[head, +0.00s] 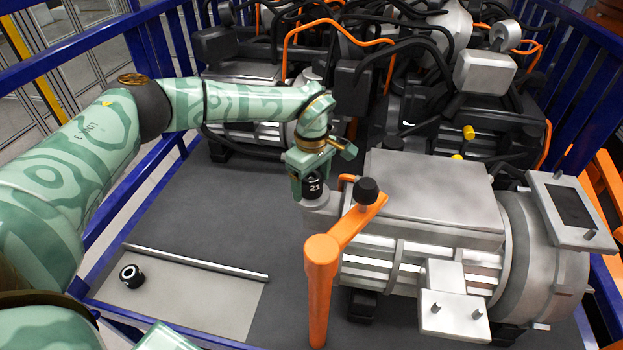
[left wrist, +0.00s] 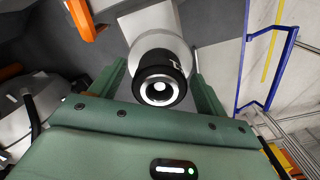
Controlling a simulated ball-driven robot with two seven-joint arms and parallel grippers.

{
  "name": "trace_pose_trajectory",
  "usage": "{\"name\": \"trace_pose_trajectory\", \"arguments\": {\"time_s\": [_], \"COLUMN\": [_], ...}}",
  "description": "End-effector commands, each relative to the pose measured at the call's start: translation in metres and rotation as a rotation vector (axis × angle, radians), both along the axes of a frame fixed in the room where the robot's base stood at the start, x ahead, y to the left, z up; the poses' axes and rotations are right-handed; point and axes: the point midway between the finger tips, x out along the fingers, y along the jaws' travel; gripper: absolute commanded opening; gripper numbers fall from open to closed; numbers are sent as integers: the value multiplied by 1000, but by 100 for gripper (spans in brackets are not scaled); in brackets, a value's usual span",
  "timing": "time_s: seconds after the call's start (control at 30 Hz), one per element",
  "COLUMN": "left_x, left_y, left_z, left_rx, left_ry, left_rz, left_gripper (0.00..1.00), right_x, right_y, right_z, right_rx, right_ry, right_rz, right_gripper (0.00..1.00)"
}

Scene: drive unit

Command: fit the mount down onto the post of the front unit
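The mount (head: 314,187), a short black cylinder marked 21, stands at the left end of the grey front unit (head: 430,200). It is over a light grey round boss (head: 322,208); the post is hidden. In the left wrist view the mount (left wrist: 160,80) shows a bright metal ring and centre, with the boss (left wrist: 155,45) behind it. My left gripper (head: 312,180) is around the mount from above. In the left wrist view its fingers (left wrist: 160,88) stand on either side with narrow gaps, so it looks open. My right gripper is out of view.
An orange bar (head: 345,235) with a black knob (head: 367,191) stands close right of the mount. A second black cylinder (head: 131,276) is on a light plate (head: 190,297) at the lower left. Other units with cables (head: 440,120) fill the back. Dark floor left of the front unit is clear.

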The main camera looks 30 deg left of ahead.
Motion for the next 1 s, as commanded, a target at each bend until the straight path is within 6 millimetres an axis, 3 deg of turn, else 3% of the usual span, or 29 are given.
{"name": "trace_pose_trajectory", "arguments": {"time_s": [0.27, 0.37, 0.73, 1.0], "left_x": [0, 1, 1, 0], "left_y": [0, 0, 0, 0], "left_z": [9, 27, 125, 160], "left_rx": [1, 1, 1, 0], "left_ry": [0, -3, -4, 0], "left_rz": [0, 0, 1, 0], "left_gripper": [75, 75, 75, 75], "right_x": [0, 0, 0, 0], "right_y": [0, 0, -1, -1], "right_z": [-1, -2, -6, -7], "right_rx": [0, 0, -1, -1], "right_ry": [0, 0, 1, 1], "right_rz": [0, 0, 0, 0], "right_gripper": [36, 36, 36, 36]}}
